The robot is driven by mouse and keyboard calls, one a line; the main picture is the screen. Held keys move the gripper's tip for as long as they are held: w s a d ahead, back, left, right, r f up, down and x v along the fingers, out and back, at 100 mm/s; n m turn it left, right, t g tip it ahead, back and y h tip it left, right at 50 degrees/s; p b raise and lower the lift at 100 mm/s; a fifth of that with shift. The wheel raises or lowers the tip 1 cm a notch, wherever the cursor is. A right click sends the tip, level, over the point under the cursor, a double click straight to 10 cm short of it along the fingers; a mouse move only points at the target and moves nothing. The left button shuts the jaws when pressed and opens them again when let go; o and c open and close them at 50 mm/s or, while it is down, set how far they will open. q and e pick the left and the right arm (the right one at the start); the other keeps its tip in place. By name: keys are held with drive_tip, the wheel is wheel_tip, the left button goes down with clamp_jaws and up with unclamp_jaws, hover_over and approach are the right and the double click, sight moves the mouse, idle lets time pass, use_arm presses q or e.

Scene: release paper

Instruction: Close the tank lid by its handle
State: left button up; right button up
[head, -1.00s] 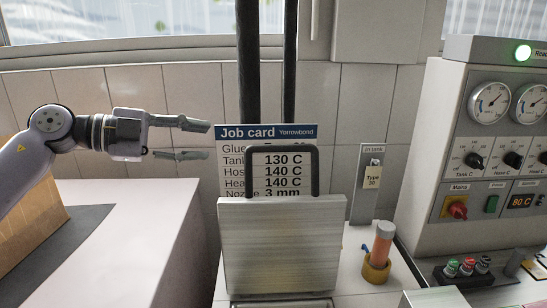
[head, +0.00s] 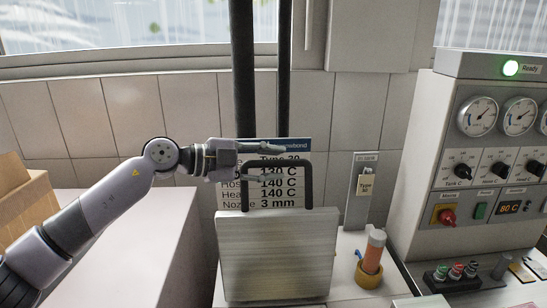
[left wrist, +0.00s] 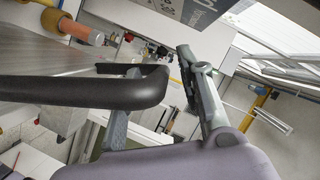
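The tank lid (head: 276,255) is a brushed metal plate standing upright, raised open in the head view. Its black U-shaped handle (head: 308,185) rises from the upper edge. My left gripper (head: 280,163) comes in from the left and is open. One finger is above the handle's top bar and the other is below it. In the left wrist view the handle (left wrist: 90,92) crosses close to the camera, and the two fingers (left wrist: 158,110) stand apart. I cannot tell whether either finger touches it. My right gripper is not in view.
A job card (head: 230,195) stands behind the handle. An orange-topped cylinder in a yellow holder (head: 370,268) is right of the lid. A control panel (head: 455,110) with dials and a green light is further right. A white counter (head: 130,240) is on the left.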

use_arm(q)
drive_tip(key=shift+w+d+f, duration=0.2)
drive_tip(key=shift+d, duration=0.15)
drive_tip(key=shift+c, duration=0.2)
clamp_jaws()
idle(0.5)
